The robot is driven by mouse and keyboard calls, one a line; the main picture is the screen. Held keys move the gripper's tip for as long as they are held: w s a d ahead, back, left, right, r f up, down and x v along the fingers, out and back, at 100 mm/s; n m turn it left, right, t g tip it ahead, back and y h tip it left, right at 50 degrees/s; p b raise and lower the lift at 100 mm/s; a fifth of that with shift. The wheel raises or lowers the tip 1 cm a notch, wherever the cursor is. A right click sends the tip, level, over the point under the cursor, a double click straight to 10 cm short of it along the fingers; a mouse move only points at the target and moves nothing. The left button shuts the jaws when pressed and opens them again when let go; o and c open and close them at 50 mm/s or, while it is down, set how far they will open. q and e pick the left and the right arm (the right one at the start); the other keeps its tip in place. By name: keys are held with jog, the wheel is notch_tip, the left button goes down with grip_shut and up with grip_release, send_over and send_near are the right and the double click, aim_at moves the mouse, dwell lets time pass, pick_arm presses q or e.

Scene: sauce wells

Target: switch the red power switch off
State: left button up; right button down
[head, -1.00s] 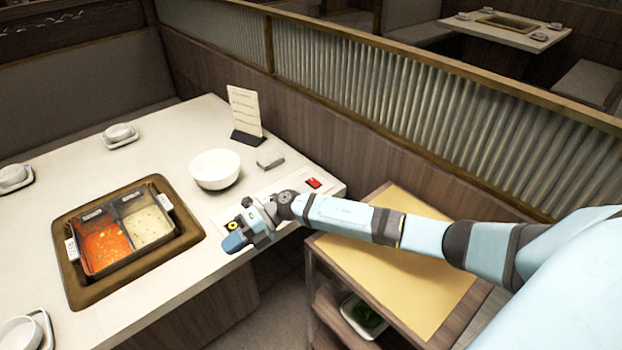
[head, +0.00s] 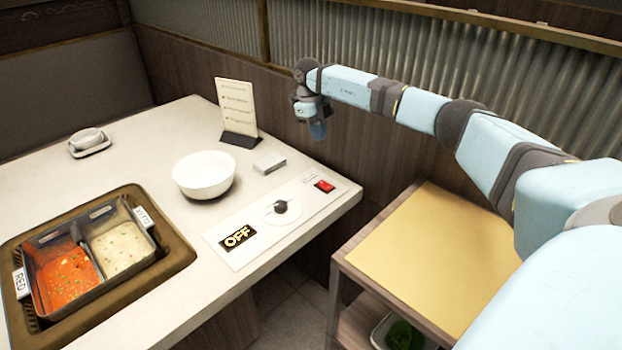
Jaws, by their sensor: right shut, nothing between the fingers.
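The red power switch (head: 324,186) sits at the far right end of a pale control panel (head: 303,217) on the table. On the same panel are a round dark knob (head: 281,206) and a display (head: 238,236) reading "OFF". My right gripper (head: 317,130) is shut and empty. It hangs in the air above and behind the switch, fingers pointing down, apart from the panel. My left gripper is not in view.
A white bowl (head: 204,176), a small grey box (head: 269,163) and a menu card (head: 238,112) stand behind the panel. A two-part pot (head: 95,258) with red and white broth is sunk in the table. A cart (head: 432,262) stands at the right.

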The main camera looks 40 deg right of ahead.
aim_at(323, 183)
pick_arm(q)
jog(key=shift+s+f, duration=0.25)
pick_arm(e)
jog(key=shift+w+d+f, duration=0.1)
jog(key=shift+w+d, duration=0.05)
jog(key=shift+w, duration=0.1)
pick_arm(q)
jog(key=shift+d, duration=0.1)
pick_arm(e)
jog(key=shift+s, duration=0.15)
jog(key=x, duration=0.4)
jog(key=b+x, duration=0.1)
jog(key=x, duration=0.3)
jog(key=w+b+x, duration=0.1)
jog(key=x, duration=0.3)
jog(key=shift+f, duration=1)
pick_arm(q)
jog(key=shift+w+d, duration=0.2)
pick_arm(e)
jog(key=shift+f, duration=0.1)
